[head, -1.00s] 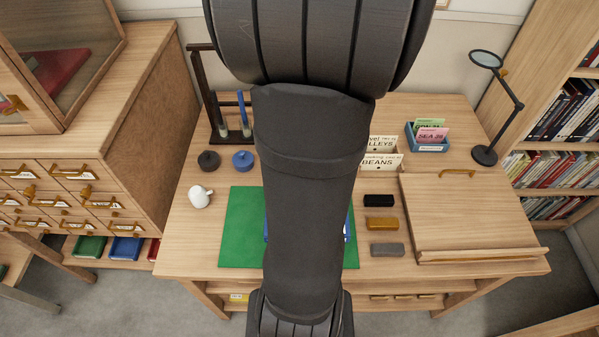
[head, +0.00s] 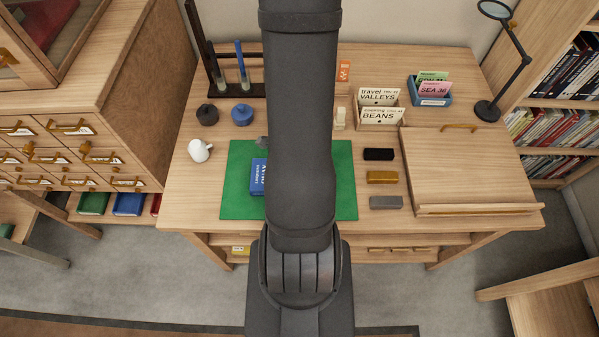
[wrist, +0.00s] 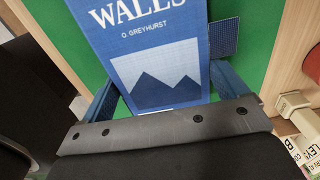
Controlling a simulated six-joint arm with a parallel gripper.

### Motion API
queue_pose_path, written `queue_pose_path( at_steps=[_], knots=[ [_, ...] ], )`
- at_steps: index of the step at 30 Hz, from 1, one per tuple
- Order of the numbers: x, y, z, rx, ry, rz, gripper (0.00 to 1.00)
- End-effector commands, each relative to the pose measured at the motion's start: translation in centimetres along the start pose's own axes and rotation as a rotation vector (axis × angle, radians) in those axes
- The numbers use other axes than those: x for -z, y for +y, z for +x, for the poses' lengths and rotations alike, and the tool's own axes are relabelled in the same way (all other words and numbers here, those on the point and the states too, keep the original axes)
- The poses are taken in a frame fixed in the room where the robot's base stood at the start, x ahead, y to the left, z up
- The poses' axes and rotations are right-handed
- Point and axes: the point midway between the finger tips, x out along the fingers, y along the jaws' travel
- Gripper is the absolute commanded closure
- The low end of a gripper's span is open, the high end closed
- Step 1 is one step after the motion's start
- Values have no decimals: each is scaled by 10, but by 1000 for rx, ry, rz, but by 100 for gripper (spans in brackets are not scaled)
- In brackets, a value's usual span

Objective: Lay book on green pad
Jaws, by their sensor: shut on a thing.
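The blue book (wrist: 155,45) shows in the wrist view, with white lettering and a dark mountain picture on its cover. My gripper (wrist: 165,88) is shut on it, one finger at each side of the cover. In the head view a strip of the book (head: 258,178) shows left of my arm, over the green pad (head: 238,200). My arm hides the rest of the book and most of my gripper there. The pad lies flat on the desk and also shows behind the book in the wrist view (wrist: 262,40). I cannot tell whether the book touches the pad.
Behind are a blue inkwell (head: 242,114), a card box (head: 381,106) and a magnifier lamp (head: 488,110). A sloped wooden desk (head: 465,170) stands at right.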

Motion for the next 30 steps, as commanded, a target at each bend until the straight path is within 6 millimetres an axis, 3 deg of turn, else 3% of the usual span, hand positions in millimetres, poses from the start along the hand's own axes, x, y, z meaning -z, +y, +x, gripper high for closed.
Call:
queue_pose_path(
  at_steps=[13,14,15,23,30],
  knots=[
    [0,0,5,-1,0,0,44],
    [0,0,6,-1,0,0,7],
    [0,0,5,0,0,0,0],
    [0,0,4,1,0,0,0],
    [0,-1,-11,5,0,0,0]
  ],
)
